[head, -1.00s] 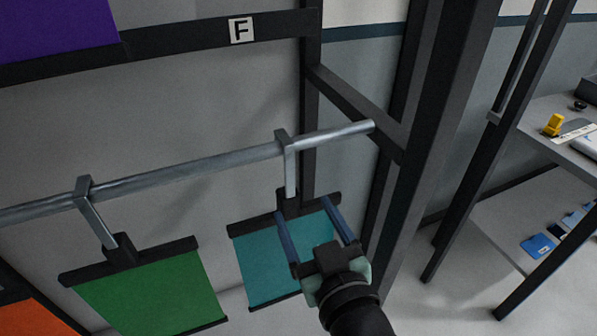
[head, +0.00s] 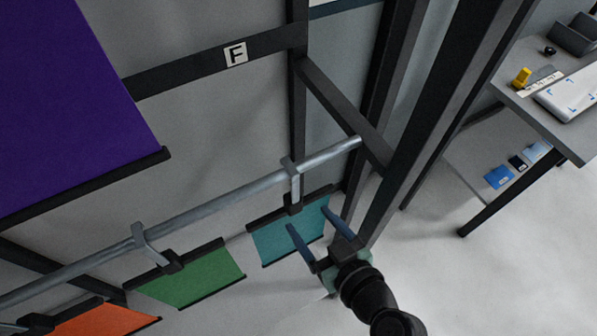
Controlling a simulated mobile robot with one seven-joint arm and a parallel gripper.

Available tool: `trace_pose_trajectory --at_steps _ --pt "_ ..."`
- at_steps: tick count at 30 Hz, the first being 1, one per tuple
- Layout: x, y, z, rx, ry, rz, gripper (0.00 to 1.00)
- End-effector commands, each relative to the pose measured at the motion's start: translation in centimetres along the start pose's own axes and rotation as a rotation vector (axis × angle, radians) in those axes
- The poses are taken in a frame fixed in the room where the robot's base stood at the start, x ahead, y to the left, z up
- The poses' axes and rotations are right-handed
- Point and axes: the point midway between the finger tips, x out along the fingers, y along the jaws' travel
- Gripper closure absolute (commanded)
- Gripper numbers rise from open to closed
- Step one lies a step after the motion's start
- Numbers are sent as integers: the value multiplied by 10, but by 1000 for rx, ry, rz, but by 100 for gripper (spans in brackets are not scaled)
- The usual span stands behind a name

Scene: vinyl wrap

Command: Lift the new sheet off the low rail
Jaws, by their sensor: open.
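The low rail (head: 220,203) is a grey metal bar running up to the right in the head view. A teal sheet (head: 278,240) hangs from its right end by a hook (head: 295,185) and a dark top bar. A green sheet (head: 200,280) and an orange sheet (head: 105,321) hang further left on hooks. None is visibly marked as new. My gripper (head: 308,219) is open, its two blue fingers pointing at the teal sheet and overlapping it in the picture. The fingertips appear just below the dark clamp block; I cannot tell whether they touch anything.
A large purple sheet (head: 70,110) hangs higher at the left. A dark upright post (head: 430,130) stands just right of my gripper. A crossbar bears a label F (head: 236,54). A grey table (head: 545,110) stands at the right, with open floor (head: 500,275) in front.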

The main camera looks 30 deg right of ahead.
Motion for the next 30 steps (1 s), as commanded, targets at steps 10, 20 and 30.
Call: trace_pose_trajectory --at_steps 10,20,30 --pt "57 0 -3 -1 2 -1 22" --pt "107 0 -2 -1 1 -2 22" --pt "124 0 -1 -1 1 0 22"
